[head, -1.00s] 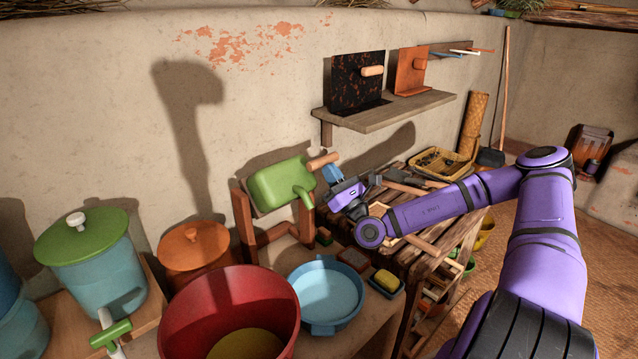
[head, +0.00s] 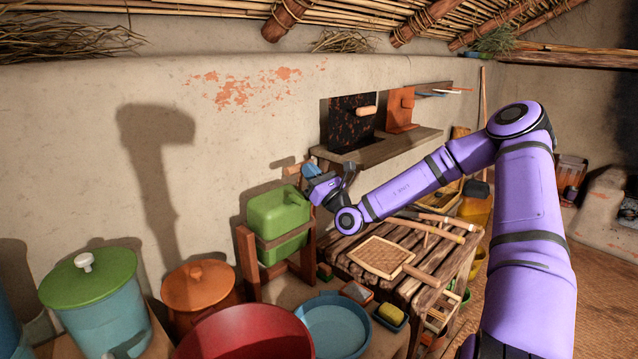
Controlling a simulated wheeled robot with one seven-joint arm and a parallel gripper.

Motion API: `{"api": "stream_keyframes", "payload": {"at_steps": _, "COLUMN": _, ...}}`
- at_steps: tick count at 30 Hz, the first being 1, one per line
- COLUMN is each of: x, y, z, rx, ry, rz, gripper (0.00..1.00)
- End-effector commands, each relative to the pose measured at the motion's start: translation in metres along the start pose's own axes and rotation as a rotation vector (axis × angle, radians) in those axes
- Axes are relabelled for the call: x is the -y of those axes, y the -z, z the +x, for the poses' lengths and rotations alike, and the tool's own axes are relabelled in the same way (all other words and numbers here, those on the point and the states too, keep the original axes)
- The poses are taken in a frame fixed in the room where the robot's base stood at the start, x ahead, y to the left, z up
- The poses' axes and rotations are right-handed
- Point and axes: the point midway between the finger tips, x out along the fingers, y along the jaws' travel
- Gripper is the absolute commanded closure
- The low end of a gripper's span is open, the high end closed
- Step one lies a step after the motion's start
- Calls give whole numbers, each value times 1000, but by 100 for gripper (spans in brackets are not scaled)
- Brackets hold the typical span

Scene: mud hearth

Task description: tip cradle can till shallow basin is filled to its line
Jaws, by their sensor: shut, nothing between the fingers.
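The green cradle can (head: 265,208) sits upright in its wooden cradle (head: 246,262), with a brown band across its front. A wooden handle (head: 289,169) sticks up behind its top. My gripper (head: 307,170) is shut and empty, just right of the handle and above the can's right end. I cannot tell whether its tips touch the handle. The shallow blue basin (head: 340,326) stands below and in front of the cradle. Its inside looks blue throughout; I cannot make out its line or the water level. I see no stream from the can.
A large red tub (head: 245,335) stands left of the basin, partly cut off. An orange lidded pot (head: 199,290) and a green-lidded blue container (head: 96,300) stand farther left. A yellow sponge (head: 391,313) lies right of the basin. A slatted table (head: 345,245) holds tools. A shelf (head: 385,150) hangs above.

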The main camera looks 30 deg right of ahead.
Motion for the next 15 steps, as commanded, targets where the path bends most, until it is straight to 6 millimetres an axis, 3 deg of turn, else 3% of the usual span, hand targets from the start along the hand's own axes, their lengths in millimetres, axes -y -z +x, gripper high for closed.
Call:
{"api": "stream_keyframes", "payload": {"at_steps": 6, "x": 0, "y": 5, "z": 22, "rx": 1, "ry": -1, "rz": -1, "gripper": 100}}
{"api": "stream_keyframes", "payload": {"at_steps": 15, "x": 0, "y": 9, "z": 35, "rx": 2, "ry": -1, "rz": -2, "gripper": 100}}
